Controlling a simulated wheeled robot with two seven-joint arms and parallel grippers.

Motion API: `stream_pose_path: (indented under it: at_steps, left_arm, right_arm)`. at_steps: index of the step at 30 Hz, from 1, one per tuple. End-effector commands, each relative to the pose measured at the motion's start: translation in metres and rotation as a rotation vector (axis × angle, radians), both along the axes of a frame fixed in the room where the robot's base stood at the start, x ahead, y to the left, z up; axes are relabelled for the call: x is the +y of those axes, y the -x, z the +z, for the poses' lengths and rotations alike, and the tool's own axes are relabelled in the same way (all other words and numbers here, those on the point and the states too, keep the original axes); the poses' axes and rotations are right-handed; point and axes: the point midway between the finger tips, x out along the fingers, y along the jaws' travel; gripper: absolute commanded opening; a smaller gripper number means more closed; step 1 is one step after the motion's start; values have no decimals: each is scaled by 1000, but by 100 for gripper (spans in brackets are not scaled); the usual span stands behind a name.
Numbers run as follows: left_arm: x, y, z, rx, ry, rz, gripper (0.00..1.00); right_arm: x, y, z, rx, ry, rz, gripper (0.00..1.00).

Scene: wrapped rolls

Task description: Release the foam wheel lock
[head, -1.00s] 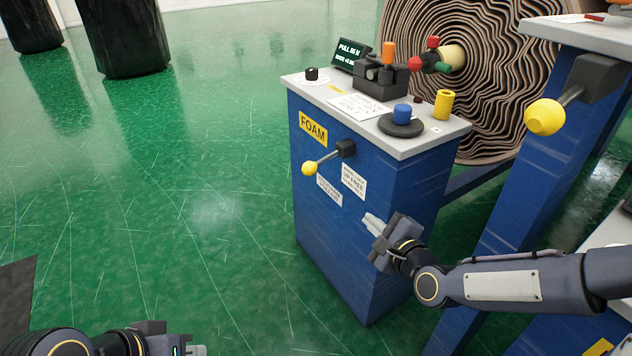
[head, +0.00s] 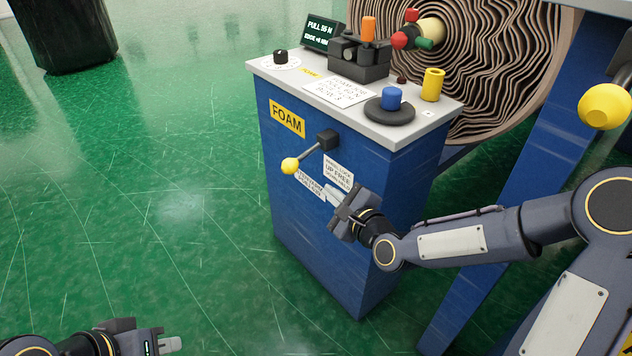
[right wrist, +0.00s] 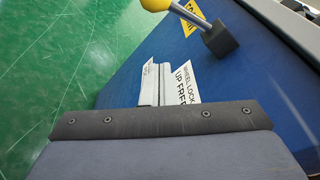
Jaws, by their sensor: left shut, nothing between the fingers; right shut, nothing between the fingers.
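The foam wheel lock is a short metal lever with a yellow ball knob (head: 290,166) on a dark pivot block (head: 328,140), on the front of the blue cabinet (head: 310,250) under the yellow FOAM label (head: 287,118). The lever slants down to the left from its pivot. In the right wrist view the knob (right wrist: 155,4) is cut by the top edge. My right gripper (head: 330,192) is shut and empty, just below and right of the lever, in front of the white labels. My left gripper (head: 172,345) is shut and empty at the bottom left, far from the cabinet.
On the cabinet top stand a blue knob (head: 391,98), a yellow cylinder (head: 432,84), a black dial (head: 281,57) and a display (head: 323,33). A large foam roll (head: 490,60) stands behind. Another yellow ball lever (head: 604,106) is at right.

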Motion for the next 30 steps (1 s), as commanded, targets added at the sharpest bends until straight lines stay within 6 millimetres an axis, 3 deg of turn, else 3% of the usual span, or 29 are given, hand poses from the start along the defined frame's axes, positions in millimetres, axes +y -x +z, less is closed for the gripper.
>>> stream_pose_path:
  at_steps: [14, 21, 30]
  left_arm:
    - [0, 0, -23, 0, 0, 0, 0]
    - [0, 0, -25, 0, 0, 0, 0]
    - [0, 0, -26, 0, 0, 0, 0]
  right_arm:
    - [44, -83, -16, -2, 0, 2, 0]
    - [60, -63, 10, -3, 1, 3, 0]
    - [63, -59, 14, 1, 0, 1, 0]
